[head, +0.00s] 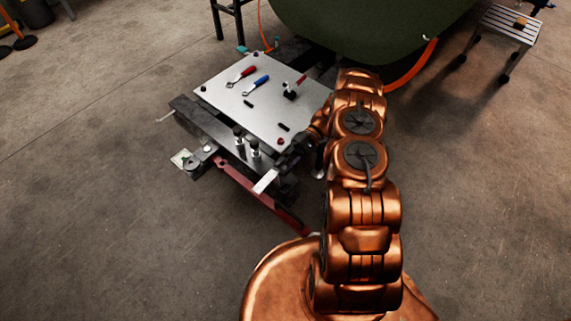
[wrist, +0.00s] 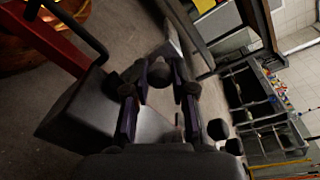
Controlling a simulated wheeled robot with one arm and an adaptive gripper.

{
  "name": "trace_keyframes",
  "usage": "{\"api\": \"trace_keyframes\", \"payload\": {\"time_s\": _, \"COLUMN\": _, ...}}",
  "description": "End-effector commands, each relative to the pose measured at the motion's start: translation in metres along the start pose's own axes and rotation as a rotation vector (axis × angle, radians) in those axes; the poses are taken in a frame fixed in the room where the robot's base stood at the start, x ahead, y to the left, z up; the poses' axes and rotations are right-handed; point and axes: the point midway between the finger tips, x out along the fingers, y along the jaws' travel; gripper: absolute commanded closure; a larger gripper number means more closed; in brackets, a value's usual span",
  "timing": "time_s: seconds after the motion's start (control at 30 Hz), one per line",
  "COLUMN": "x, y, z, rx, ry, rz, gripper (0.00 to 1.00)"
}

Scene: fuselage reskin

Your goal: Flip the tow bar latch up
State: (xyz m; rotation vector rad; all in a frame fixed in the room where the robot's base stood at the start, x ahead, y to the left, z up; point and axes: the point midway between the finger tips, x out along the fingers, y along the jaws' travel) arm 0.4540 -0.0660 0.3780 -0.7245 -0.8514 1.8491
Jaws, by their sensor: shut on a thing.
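My gripper (head: 284,164) is at the front right corner of the cart, partly hidden by my arm in the head view. In the wrist view my gripper (wrist: 160,76) has its two fingers apart with a dark rounded piece between the tips, which looks like the tow bar latch. The rest of the latch is hard to make out. A pale flat plate (head: 266,181) sticks out beside my gripper in the head view. A red bar (head: 258,198) runs low along the cart's front; a red bar (wrist: 48,38) also shows at upper left in the wrist view.
The cart's grey top (head: 240,92) holds a red-handled tool (head: 242,75), a blue-handled tool (head: 256,85) and small dark parts. Dark posts (head: 239,134) stand at its front edge. A green fuselage (head: 365,30) is behind, a step stool (head: 512,24) at right.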

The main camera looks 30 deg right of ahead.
Motion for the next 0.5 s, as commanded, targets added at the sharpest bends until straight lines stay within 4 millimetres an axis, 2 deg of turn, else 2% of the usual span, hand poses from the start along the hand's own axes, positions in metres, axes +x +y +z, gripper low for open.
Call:
{"api": "trace_keyframes", "payload": {"time_s": 0.03, "x": -0.0014, "y": 0.0001, "z": -0.0009, "rx": -0.002, "ry": 0.006, "rz": 0.001, "gripper": 0.74}}
{"api": "trace_keyframes", "payload": {"time_s": 0.27, "x": -0.0002, "y": -0.0003, "z": -0.0006, "rx": -0.001, "ry": 0.002, "rz": 0.001, "gripper": 0.5}}
{"api": "trace_keyframes", "payload": {"time_s": 0.5, "x": 0.0002, "y": -0.0004, "z": -0.0004, "rx": 0.0, "ry": 0.0, "rz": 0.001, "gripper": 0.49}}
